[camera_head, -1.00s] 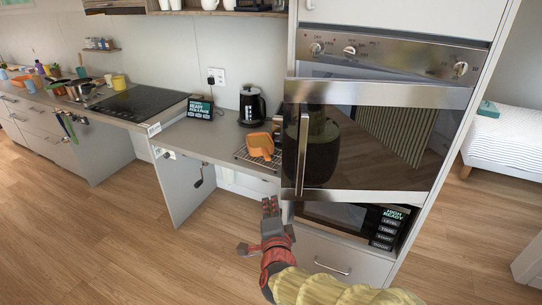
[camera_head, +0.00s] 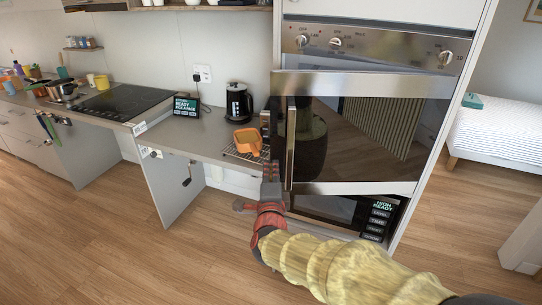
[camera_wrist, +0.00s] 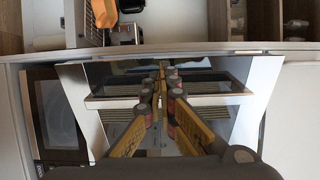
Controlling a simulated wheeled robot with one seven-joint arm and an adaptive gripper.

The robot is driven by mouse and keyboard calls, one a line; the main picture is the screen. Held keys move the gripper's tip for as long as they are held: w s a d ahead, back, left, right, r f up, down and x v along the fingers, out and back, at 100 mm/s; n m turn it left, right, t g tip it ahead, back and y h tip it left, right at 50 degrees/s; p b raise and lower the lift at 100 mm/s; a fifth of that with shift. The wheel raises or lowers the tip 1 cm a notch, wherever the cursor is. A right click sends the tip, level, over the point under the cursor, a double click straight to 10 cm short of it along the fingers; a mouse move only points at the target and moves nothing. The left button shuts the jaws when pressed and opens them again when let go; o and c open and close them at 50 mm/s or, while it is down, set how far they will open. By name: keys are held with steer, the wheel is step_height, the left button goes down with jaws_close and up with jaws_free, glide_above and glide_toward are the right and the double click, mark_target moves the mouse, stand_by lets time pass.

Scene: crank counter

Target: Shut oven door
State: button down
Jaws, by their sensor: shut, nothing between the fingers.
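The oven door (camera_head: 355,140) is dark glass with steel bars along its top and bottom and a vertical handle (camera_head: 290,143) near its left edge. It stands ajar, its left side swung out from the tall cabinet. My gripper (camera_head: 270,166) is shut and empty, pointing up close to the door's lower left edge, left of the handle. Whether it touches the door cannot be told. In the wrist view, my yellow and grey fingers (camera_wrist: 160,85) lie in front of a dark, reflective panel (camera_wrist: 205,78), and the handle is not clearly seen.
Left of the oven, a counter (camera_head: 205,135) holds an orange dish (camera_head: 247,139) on a wire rack and a black kettle (camera_head: 239,104). A lower appliance with a lit display (camera_head: 382,207) sits under the door. The wooden floor (camera_head: 120,240) is open at front left.

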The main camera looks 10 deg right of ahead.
mark_target(272, 139)
steer(key=b+x, duration=0.1)
steer(key=x, duration=0.6)
steer(key=shift+w+b, duration=0.25)
steer(key=shift+b, duration=0.15)
steer(key=shift+w, duration=0.1)
steer(key=w+d+h, duration=0.1)
steer(key=w+d, duration=0.1)
steer(key=w, duration=0.5)
steer(key=w+d+m+h, duration=0.1)
steer(key=w+d, duration=0.2)
steer(key=w, duration=0.4)
steer(key=shift+m+g, duration=0.3)
steer(key=shift+g, duration=0.1)
stand_by(0.6)
